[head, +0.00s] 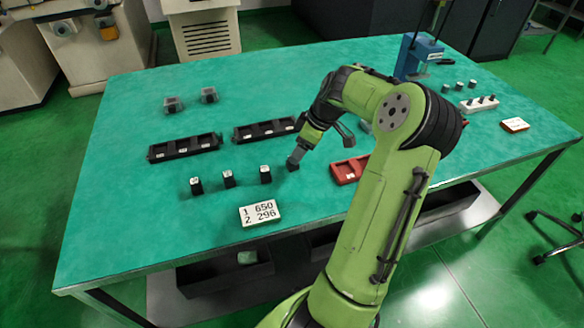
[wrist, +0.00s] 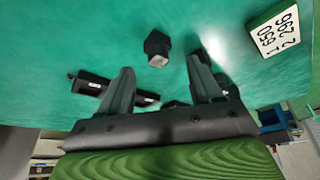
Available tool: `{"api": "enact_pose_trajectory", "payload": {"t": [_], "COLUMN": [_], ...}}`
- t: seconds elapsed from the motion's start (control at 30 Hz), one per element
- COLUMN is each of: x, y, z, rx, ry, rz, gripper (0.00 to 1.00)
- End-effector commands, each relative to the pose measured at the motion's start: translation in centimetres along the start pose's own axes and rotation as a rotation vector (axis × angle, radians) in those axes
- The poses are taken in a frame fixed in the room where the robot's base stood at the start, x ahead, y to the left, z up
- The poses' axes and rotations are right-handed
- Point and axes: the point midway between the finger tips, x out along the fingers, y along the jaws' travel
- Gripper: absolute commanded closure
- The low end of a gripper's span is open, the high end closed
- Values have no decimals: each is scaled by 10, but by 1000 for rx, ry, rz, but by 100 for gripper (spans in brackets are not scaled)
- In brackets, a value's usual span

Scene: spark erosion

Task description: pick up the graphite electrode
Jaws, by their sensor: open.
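Three small upright black blocks with pale labels on top stand in a row on the teal table: a left one (head: 196,187), a middle one (head: 228,179) and a right one (head: 265,175). They look like graphite electrodes; I cannot tell their labels apart. My gripper (head: 293,163) is low over the table, just right of the right block. In the wrist view, my gripper (wrist: 162,78) is open and empty, and one dark block (wrist: 157,47) shows beyond the fingertips, roughly between them in the picture and apart from both. My fingers partly hide darker things behind.
Black trays (head: 185,147) (head: 264,129) lie behind the blocks. A number card (head: 260,213) lies in front, a red tray (head: 348,169) to the right. Two grey blocks (head: 209,95) (head: 173,104) stand farther back. A white holder (head: 479,104) and blue press (head: 418,57) stand at right.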

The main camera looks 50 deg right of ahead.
Motion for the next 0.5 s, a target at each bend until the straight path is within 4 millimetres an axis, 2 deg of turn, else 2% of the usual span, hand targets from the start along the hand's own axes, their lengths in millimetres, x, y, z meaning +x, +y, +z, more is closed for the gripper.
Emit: {"api": "enact_pose_trajectory", "payload": {"t": [0.23,0.33,0.5], "x": [46,52,51], "y": [3,3,3], "z": [0,0,-1], "rx": [0,-1,0], "ry": [2,0,0], "rz": [-4,-1,0], "gripper": [36,36,36]}}
